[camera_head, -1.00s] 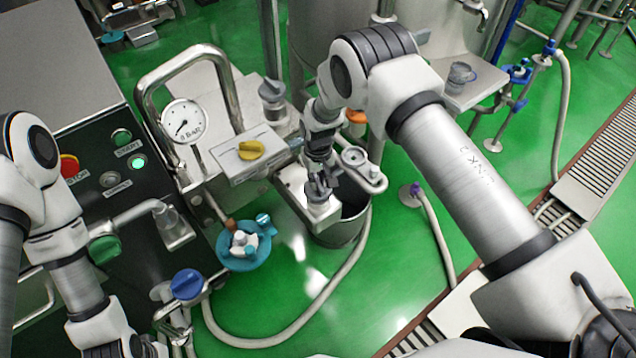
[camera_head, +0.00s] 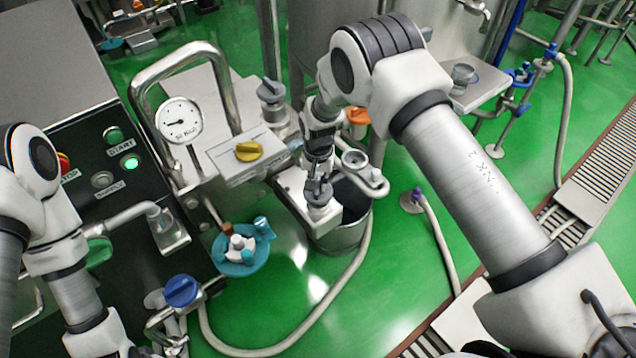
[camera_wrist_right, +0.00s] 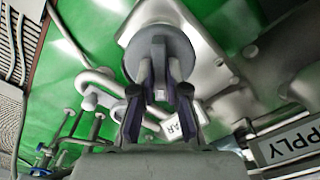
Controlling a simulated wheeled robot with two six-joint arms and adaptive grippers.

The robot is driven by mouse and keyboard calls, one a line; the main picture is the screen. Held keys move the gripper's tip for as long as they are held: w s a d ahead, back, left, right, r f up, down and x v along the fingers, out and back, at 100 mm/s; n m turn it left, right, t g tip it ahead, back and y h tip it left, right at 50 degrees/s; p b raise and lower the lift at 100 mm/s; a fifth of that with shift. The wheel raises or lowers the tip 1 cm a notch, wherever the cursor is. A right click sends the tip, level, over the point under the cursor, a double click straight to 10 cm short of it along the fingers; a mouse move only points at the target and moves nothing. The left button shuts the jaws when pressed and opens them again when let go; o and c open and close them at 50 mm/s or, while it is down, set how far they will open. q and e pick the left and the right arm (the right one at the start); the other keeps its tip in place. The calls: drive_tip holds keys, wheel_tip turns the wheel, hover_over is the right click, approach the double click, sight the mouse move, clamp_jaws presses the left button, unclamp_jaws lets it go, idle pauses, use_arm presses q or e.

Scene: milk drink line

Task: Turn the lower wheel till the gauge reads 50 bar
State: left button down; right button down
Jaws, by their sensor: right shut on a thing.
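The pressure gauge (camera_head: 179,121) is a round white dial on a stem in the head view. Its small, blurred text seems to read 50 BAR, and its needle points left. The lower wheel (camera_wrist_right: 134,62) is a grey round knob in the right wrist view. My right gripper (camera_head: 319,186) is shut on it, with one finger on either side of its raised bar; the wrist view also shows the fingers (camera_wrist_right: 160,84). In the head view the gripper largely hides the wheel. My left arm shows at the left edge, but its gripper is out of view.
A yellow knob (camera_head: 249,151) sits on the box between gauge and gripper. A steel bucket (camera_head: 345,235) stands below the gripper. A teal-rimmed fitting (camera_head: 240,262) and a blue knob (camera_head: 181,290) are nearer, beside a hose (camera_head: 325,308). The control panel (camera_head: 85,205) is at left.

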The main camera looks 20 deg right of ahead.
drive_tip(key=c, duration=1.2)
unclamp_jaws()
drive_tip(key=shift+r, duration=0.1)
wheel_tip(320, 180, up, 12)
drive_tip(key=shift+f, duration=0.1)
idle(0.4)
